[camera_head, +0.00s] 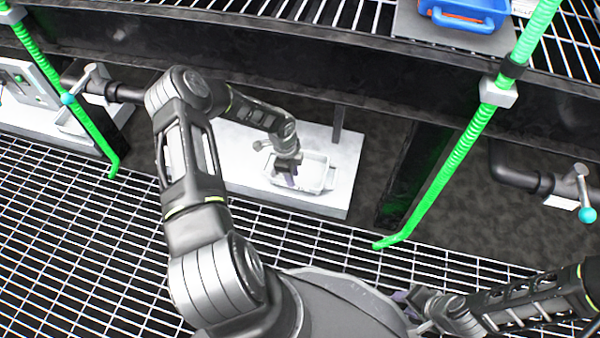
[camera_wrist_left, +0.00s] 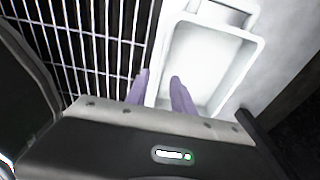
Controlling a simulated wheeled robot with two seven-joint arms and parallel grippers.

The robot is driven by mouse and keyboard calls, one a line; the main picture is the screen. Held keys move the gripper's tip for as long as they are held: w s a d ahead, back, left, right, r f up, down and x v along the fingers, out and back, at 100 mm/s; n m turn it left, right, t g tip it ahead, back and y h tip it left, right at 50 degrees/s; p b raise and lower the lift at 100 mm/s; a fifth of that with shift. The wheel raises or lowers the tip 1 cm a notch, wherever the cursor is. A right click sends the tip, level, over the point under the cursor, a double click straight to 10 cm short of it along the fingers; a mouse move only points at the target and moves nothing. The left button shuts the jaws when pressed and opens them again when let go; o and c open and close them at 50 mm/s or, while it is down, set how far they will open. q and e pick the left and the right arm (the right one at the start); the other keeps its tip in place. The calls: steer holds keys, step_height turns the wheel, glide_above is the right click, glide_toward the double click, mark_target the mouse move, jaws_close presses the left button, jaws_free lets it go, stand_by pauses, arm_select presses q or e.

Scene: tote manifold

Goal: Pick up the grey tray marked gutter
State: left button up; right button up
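A pale grey-white tray (camera_head: 318,174) sits on a white platform (camera_head: 343,150) below the dark beam in the head view. No gutter marking is readable. In the left wrist view the tray (camera_wrist_left: 208,58) looks empty, with a smaller section or handle at its far end. My left gripper (camera_head: 288,180) is at the tray's left side. In the left wrist view its purple fingers (camera_wrist_left: 160,88) stand apart, one outside the tray's side wall and one over its inside. Contact with the wall cannot be told. My right gripper (camera_head: 408,298) is low at the right, far from the tray, its fingers mostly hidden.
Green posts (camera_head: 455,160) stand right and left of the platform. A dark beam (camera_head: 250,65) runs above it. A blue container (camera_head: 465,14) sits on the upper rack. Pipes with teal-knobbed valves (camera_head: 584,195) are at both sides. Metal grating (camera_head: 80,240) covers the front.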

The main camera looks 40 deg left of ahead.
arm_select(q)
steer(key=f+b, duration=0.1)
steer(key=f, duration=0.1)
steer(key=f+b, duration=0.2)
steer(key=f, duration=0.1)
steer(key=shift+w+d, duration=0.15)
steer(key=shift+d, duration=0.05)
steer(key=shift+c, duration=0.4)
jaws_close()
stand_by(1.2)
